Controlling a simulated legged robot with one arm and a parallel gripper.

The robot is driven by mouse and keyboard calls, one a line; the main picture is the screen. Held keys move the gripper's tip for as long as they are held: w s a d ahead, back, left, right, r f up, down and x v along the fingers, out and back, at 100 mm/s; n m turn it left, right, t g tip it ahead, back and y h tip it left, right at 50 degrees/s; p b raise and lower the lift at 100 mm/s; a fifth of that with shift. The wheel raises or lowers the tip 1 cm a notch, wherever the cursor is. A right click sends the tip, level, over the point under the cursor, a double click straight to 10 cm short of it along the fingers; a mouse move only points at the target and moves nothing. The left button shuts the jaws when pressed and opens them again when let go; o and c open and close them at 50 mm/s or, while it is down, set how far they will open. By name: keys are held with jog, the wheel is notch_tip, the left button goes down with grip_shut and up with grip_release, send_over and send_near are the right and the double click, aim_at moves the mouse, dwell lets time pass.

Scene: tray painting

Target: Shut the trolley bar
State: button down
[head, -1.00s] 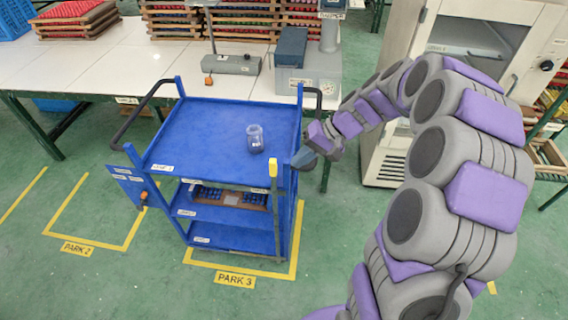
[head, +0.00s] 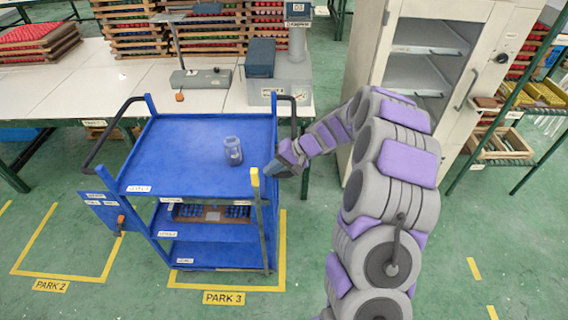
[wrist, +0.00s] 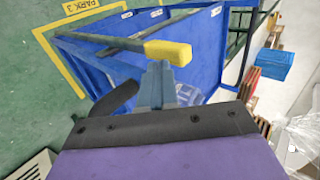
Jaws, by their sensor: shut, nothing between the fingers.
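The blue trolley (head: 190,140) stands in the PARK 3 bay. Its dark bar (head: 263,230) stands nearly upright at the trolley's front right corner, with a yellow end (head: 254,177) at the top. In the wrist view, the bar (wrist: 100,42) runs across the picture to its yellow end (wrist: 168,52). My gripper (head: 278,169) is just right of the yellow end, near top-shelf height. In the wrist view, my shut, empty fingers (wrist: 157,75) reach right up to the yellow end. I cannot tell whether they touch it.
A glass jar (head: 233,151) stands on the top shelf, also partly visible in the wrist view (wrist: 188,94). A white table (head: 100,85) is behind the trolley. A pale cabinet (head: 375,95) stands open at the right. Green floor is free in front.

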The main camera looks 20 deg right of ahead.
jog(key=w+a, duration=0.4)
jog(key=a, duration=0.8)
jog(key=w+a+f, duration=0.1)
jog(key=w+a, duration=0.3)
jog(key=a, duration=0.9)
jog(key=shift+w+a+f, duration=0.15)
jog(key=shift+a+f, duration=0.05)
jog(key=shift+r, duration=0.1)
